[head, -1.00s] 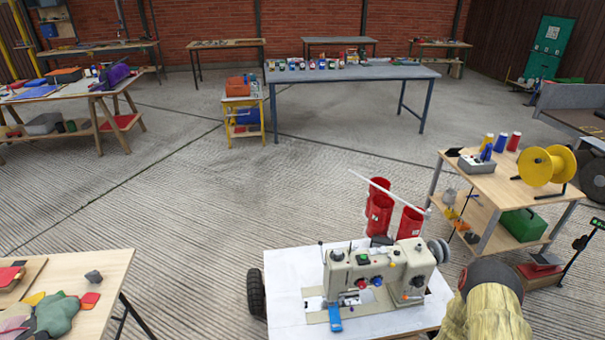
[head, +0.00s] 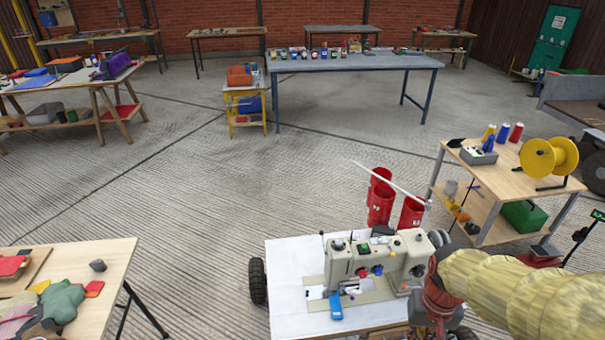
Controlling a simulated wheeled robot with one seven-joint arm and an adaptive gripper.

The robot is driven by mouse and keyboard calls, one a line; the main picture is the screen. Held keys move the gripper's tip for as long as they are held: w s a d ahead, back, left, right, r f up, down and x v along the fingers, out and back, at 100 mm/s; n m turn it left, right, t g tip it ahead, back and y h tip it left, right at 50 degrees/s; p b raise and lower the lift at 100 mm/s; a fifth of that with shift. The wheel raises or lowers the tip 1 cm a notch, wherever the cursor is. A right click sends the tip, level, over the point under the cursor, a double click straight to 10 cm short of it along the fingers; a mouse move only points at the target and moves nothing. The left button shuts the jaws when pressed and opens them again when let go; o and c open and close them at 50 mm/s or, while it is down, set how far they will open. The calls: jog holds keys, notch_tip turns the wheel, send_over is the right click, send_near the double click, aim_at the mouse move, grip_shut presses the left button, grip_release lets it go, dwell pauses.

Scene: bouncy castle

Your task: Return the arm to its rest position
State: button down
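My arm (head: 520,285), in a pale yellow sleeve, enters the head view from the lower right and reaches left to the right end of the sewing machine. At its end is a dark joint, and below it a red and dark part (head: 437,300) runs down to the bottom edge. The fingertips of my gripper cannot be made out there, and I see nothing held. The beige sewing machine (head: 385,262) stands on a white-topped table (head: 290,285); my arm overlaps its right end in the picture, and I cannot tell whether they touch.
Red bins (head: 381,205) stand on the floor behind the machine table. A wooden cart (head: 515,178) with a yellow spool (head: 549,157) is at the right. A wooden table (head: 105,270) with cloth pieces is at the lower left. The concrete floor (head: 200,215) between is clear.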

jog(key=s+a+r+n+t, duration=0.1)
jog(key=s+a+r+t, duration=0.1)
jog(key=r, duration=0.6)
jog(key=s+a+r+n+t, duration=0.1)
jog(key=a+r+t, duration=0.2)
jog(key=r, duration=0.6)
jog(key=shift+s+a+t, duration=0.4)
jog(key=shift+a, duration=0.3)
